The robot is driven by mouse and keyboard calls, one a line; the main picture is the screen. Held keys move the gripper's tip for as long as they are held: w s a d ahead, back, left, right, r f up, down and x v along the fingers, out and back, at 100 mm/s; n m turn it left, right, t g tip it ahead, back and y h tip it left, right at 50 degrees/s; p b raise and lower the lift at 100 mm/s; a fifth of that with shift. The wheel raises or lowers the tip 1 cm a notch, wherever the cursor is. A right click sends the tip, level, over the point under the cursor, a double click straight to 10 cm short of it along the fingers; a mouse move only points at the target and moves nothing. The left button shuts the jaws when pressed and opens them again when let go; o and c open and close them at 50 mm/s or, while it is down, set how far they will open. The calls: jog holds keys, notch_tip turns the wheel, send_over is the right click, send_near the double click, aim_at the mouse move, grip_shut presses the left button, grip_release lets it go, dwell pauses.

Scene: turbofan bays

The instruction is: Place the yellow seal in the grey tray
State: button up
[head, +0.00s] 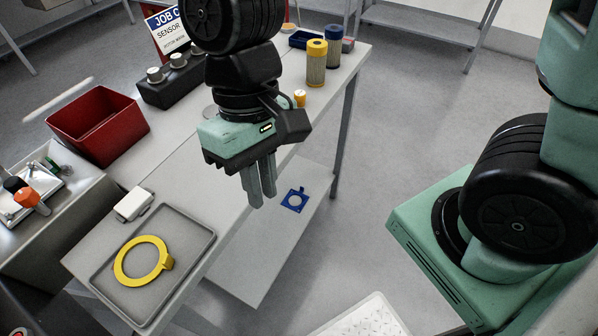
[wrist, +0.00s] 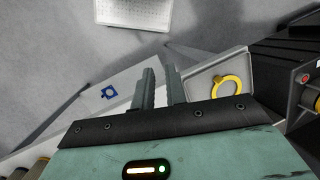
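The yellow seal (head: 140,261) is a flat ring with a small tab. It lies inside the grey tray (head: 197,237) at the near end of the bench, and it also shows in the wrist view (wrist: 215,88) in the tray (wrist: 240,59). My gripper (head: 263,198) hangs fingers-down to the right of the tray and higher up, well apart from the seal. In the wrist view its two fingers (wrist: 159,70) stand apart with a gap and nothing between them. The gripper is open and empty.
A white box (head: 134,205) sits at the tray's back edge. A blue ringed part (head: 294,200) lies on the lower shelf.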

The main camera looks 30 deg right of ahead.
jog(key=s+d+n+t, duration=0.1)
jog(key=d+r+n+t, duration=0.1)
jog(key=d, duration=0.1)
jog(key=s+d+n+t, duration=0.1)
jog(key=shift+s+d+r+n, duration=0.2)
jog(key=shift+s+r+n, duration=0.05)
jog(key=shift+s+n, duration=0.05)
